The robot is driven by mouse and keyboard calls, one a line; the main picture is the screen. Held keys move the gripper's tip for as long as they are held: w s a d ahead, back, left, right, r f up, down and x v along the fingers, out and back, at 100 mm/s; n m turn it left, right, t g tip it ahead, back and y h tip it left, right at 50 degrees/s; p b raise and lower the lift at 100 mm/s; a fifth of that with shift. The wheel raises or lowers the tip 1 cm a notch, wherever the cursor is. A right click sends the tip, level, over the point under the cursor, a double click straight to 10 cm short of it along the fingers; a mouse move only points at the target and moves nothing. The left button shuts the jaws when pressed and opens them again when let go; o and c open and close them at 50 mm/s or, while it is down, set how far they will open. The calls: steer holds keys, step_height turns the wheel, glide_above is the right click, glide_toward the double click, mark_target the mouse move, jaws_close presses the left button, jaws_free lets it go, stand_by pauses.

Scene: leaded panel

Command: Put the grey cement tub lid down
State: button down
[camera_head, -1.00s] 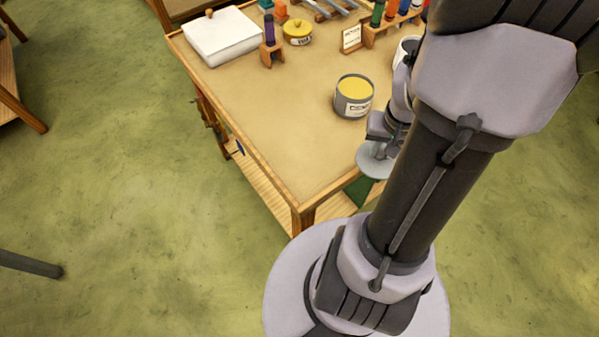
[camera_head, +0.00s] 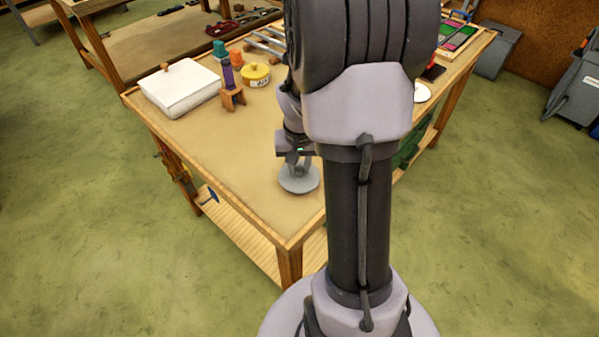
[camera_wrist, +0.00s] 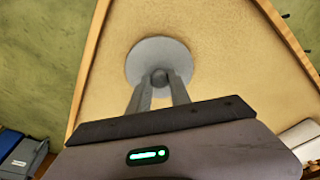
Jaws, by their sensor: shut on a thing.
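The grey cement tub lid (camera_head: 299,183) is a round disc with a knob, held over the front part of the workbench (camera_head: 238,187) in the head view. My gripper (camera_head: 300,163) is shut on the lid's knob. In the wrist view the lid (camera_wrist: 152,53) lies just beyond my gripper's fingertips (camera_wrist: 160,82), with the tan bench top around it. I cannot tell whether the lid touches the bench. The open grey tub is not visible now; my arm covers the middle of the bench.
A white lidded box (camera_head: 180,90), a purple bottle in a wooden stand (camera_head: 232,95) and a yellow-lidded tin (camera_head: 256,75) stand towards the back left. The bench's left and front area is bare. A white disc (camera_head: 422,92) lies to the right of my arm.

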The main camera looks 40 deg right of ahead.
steer(key=shift+f, duration=0.75)
steer(key=shift+r, duration=0.2)
steer(key=shift+f, duration=0.15)
steer(key=c, duration=1.2)
jaws_free()
